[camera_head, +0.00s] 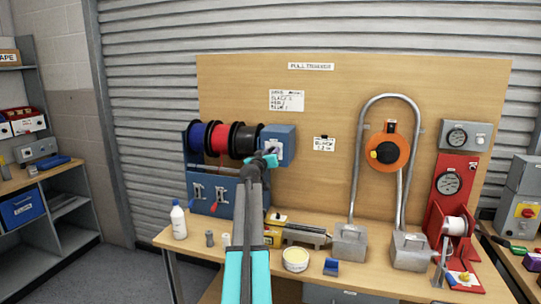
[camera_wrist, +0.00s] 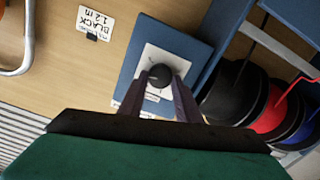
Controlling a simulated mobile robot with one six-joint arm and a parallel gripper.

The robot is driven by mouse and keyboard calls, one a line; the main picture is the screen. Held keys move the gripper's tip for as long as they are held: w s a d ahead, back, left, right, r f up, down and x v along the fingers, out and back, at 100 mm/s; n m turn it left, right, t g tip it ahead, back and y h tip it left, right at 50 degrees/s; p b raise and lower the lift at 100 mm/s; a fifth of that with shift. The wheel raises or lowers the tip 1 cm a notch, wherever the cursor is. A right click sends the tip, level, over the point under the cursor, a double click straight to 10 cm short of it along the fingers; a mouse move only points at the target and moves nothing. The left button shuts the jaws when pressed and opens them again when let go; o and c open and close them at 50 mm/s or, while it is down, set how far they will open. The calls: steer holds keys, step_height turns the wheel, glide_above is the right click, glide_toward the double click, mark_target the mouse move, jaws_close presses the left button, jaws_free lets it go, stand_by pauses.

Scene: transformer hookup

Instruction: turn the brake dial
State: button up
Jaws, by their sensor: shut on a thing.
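The brake dial (camera_wrist: 159,74) is a round black knob on a white plate (camera_wrist: 151,95) on the front of a blue box (camera_head: 286,135). The box sits right of the wire spools on the upright board. My gripper (camera_wrist: 161,80) is shut on the dial, one finger on each side of it. In the head view my gripper (camera_head: 272,155) reaches up to the box front, and its tip hides the dial there. Part of the plate's lettering is hidden behind the fingers in the wrist view.
Blue, red and black spools (camera_head: 220,139) hang left of the box; a red wire shows in the wrist view. A "BLACK 1.2 m" card (camera_head: 324,144) is right of the box. A white bottle (camera_head: 178,220) and a tub (camera_head: 295,259) stand on the bench below.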

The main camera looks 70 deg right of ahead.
steer(key=o, duration=1)
steer(key=shift+a, duration=0.1)
steer(key=shift+s+a+b, duration=0.15)
steer(key=shift+a+b, duration=0.5)
steer(key=shift+a, duration=1.65)
steer(key=shift+s+a+b, duration=0.15)
steer(key=shift+a+b, duration=0.45)
steer(key=shift+a, duration=1.65)
steer(key=shift+s+a+b, duration=0.15)
steer(key=shift+a+b, duration=0.5)
steer(key=shift+a, duration=1.65)
